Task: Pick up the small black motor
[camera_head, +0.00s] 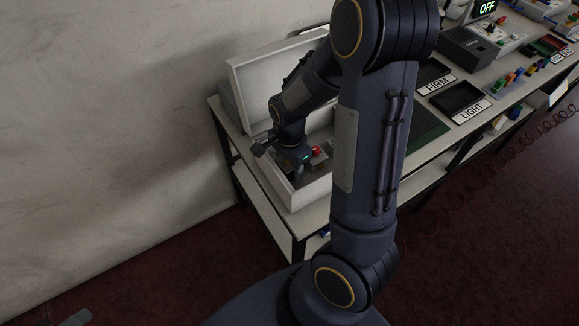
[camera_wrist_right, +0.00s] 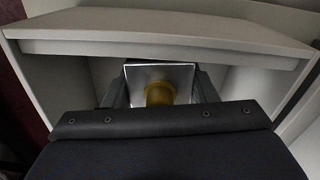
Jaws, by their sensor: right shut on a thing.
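My right gripper (camera_head: 297,165) reaches down into an open white box (camera_head: 309,190) at the near left end of the table. In the right wrist view its fingers (camera_wrist_right: 160,88) are shut on a squarish thing with a dark edge, a silver face and a brass-coloured round part. This appears to be the small black motor (camera_wrist_right: 135,73); its lower part is hidden behind my gripper body. In the head view the motor cannot be made out. A grey piece at the bottom left edge, seemingly part of my left gripper (camera_head: 76,318), barely shows.
The box's raised lid (camera_head: 262,75) stands behind my gripper, and its walls (camera_wrist_right: 65,85) are close on both sides. A small red thing (camera_head: 315,151) shows beside the gripper. Trays with FIRM (camera_head: 440,84) and LIGHT (camera_head: 470,111) labels lie farther right. The wall is at left.

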